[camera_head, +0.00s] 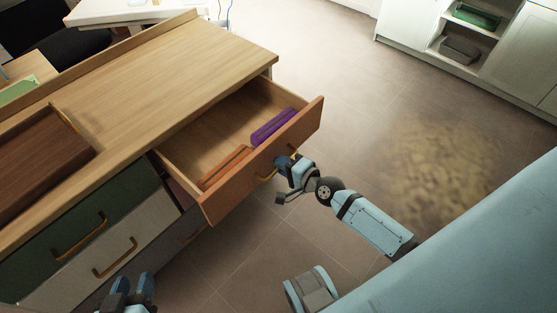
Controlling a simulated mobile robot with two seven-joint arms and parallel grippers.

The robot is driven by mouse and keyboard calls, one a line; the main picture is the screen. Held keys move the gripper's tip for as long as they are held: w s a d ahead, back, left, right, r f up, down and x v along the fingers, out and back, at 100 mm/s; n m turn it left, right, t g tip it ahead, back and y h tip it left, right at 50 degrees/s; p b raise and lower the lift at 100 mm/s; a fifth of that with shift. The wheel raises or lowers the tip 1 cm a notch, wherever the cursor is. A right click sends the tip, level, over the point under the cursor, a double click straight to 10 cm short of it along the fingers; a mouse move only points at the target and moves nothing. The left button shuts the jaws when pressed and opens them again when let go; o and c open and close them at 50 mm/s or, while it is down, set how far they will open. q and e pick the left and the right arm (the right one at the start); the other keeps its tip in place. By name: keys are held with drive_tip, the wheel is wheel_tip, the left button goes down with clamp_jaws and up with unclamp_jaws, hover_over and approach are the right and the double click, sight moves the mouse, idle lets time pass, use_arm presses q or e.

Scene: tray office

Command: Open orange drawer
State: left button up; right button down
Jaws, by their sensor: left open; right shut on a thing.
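The orange drawer (228,196) is pulled well out of the wooden desk. Its yellow handle (266,177) is on the front panel. My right gripper (280,166) is at this handle, shut on it; its fingertips are partly hidden against the front. Inside the drawer lie a purple object (273,127) and an orange-brown object (225,168). My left gripper (130,288) is open at the bottom left, low in front of the other drawers, apart from everything.
A dark green drawer (75,235) and a white drawer (130,248) are shut at left. A brown tray (88,140) stands on the wooden desktop (170,75). A white shelf unit (410,25) stands back right.

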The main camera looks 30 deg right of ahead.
drive_tip(key=c, duration=1.2)
unclamp_jaws()
use_arm(q)
drive_tip(key=shift+r, duration=0.1)
use_arm(e)
drive_tip(key=shift+s, duration=0.1)
use_arm(q)
drive_tip(key=shift+s+a+f+g+p, duration=0.2)
drive_tip(key=shift+a+f+g+p, duration=0.1)
drive_tip(key=shift+f+p, duration=0.25)
use_arm(e)
drive_tip(key=v, duration=1.3)
drive_tip(key=shift+s+d+r, duration=0.1)
drive_tip(key=shift+s, duration=0.2)
use_arm(q)
drive_tip(key=shift+r, duration=0.35)
